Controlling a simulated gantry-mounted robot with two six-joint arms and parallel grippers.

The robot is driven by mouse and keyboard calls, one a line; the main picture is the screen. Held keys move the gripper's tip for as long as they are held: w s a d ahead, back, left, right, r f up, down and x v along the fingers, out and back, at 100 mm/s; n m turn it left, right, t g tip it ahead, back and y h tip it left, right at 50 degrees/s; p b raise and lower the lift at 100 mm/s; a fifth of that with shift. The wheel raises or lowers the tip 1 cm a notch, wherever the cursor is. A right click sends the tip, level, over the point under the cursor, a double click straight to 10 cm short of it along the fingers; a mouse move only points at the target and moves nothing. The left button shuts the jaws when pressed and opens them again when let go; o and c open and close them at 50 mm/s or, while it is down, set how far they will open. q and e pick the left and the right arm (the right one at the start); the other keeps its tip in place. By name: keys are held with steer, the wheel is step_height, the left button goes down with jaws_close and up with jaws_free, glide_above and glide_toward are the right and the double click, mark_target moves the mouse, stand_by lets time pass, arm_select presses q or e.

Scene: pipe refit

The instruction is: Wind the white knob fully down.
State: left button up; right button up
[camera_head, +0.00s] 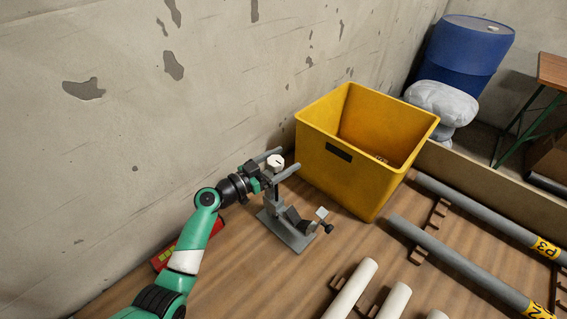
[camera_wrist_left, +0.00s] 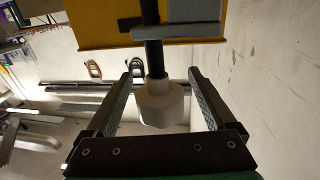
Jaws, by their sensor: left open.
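The white knob (camera_head: 276,160) sits on top of a grey clamp stand (camera_head: 290,235) that stands on the wooden table. In the left wrist view the white knob (camera_wrist_left: 160,104) sits on a dark threaded rod. My left gripper (camera_head: 289,158) is open, with one finger on each side of the knob. In the wrist view a gap shows between the knob and each finger of the left gripper (camera_wrist_left: 164,72), so it is not gripped. My right gripper is in neither view.
A yellow bin (camera_head: 328,172) stands just behind and right of the stand. Grey pipes (camera_head: 452,248) lie on racks at the right, and white pipes (camera_head: 351,288) at the front. A red object (camera_head: 162,258) lies partly behind my left arm. A bare wall is at the left.

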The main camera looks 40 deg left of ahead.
arm_select(q)
steer(key=shift+w, duration=0.2)
steer(key=c, duration=1.4)
steer(key=shift+o, duration=0.2)
steer(key=shift+r, duration=0.1)
